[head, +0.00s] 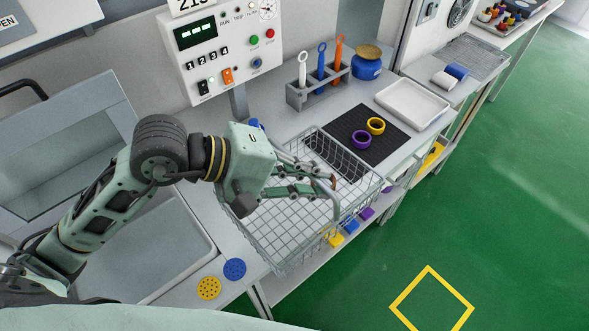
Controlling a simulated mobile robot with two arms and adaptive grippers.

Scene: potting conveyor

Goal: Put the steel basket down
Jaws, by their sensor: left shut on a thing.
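The steel basket (310,246) is a wire mesh basket with a curved handle, in the middle of the head view. It appears empty. My left gripper (328,186) is shut on the basket's handle, above the basket. The basket is over the front part of the grey bench (232,254) and reaches past its front edge in the picture. I cannot tell whether its bottom touches the bench. My left arm hides part of the basket's far left side. My right gripper is not in view.
A black mat (385,150) with a purple ring (361,140) and a yellow ring (376,126) lies right behind the basket. A white tray (412,104) is farther right. Yellow and blue discs (234,269) lie front left. A yellow square (432,299) marks the clear green floor.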

